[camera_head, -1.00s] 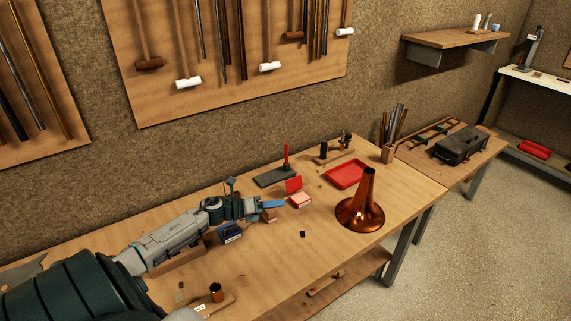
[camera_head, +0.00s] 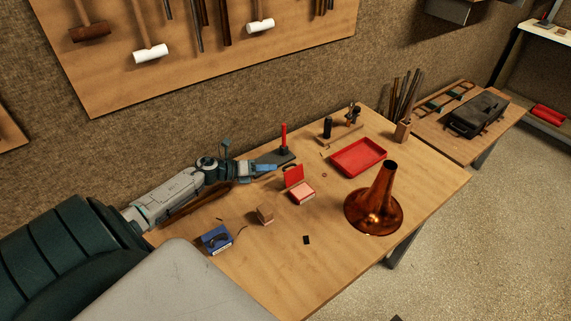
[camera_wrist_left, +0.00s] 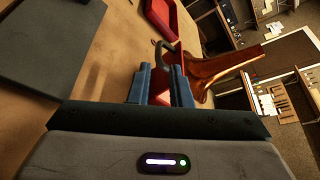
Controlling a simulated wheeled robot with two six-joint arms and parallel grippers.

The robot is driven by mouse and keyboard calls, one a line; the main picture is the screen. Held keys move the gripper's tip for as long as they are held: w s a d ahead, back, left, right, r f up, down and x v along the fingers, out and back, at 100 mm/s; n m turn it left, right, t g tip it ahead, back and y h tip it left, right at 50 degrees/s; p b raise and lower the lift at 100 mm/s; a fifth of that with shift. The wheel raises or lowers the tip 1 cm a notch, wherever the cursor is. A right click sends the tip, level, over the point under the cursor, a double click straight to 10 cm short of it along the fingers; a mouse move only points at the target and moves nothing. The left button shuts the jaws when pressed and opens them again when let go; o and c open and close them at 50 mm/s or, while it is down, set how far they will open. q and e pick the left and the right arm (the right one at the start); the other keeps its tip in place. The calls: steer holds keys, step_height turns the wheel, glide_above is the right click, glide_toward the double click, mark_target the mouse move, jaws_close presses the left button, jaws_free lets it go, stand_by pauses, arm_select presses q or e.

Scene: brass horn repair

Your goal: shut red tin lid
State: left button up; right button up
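The red tin (camera_head: 302,194) stands on the workbench with its lid (camera_head: 293,174) raised upright along its back-left edge. My left gripper (camera_head: 272,168) is behind and left of the lid, above the bench, apart from it in the head view. In the left wrist view the two blue fingers of the gripper (camera_wrist_left: 161,85) have a gap between them and hold nothing that I can see. Red parts, probably the tin and lid, show beyond and between the fingers, partly hidden by them. My right gripper is not in view.
A copper horn bell (camera_head: 378,205) stands right of the tin. A red tray (camera_head: 359,156) lies behind it. A dark plate (camera_head: 270,160) with a red-handled tool (camera_head: 284,138) is near the gripper. A blue box (camera_head: 216,240) and a small brown block (camera_head: 264,214) are front left.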

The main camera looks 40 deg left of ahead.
mark_target(286, 167)
arm_select(q)
steer(key=p+x, duration=0.1)
steer(key=x, duration=0.4)
steer(key=shift+w+f+p, duration=0.1)
steer(key=shift+w+p, duration=0.2)
steer(key=shift+w, duration=0.1)
steer(key=shift+w+d+f, duration=0.15)
steer(key=shift+w+d, duration=0.25)
steer(key=shift+d, duration=0.05)
jaws_close()
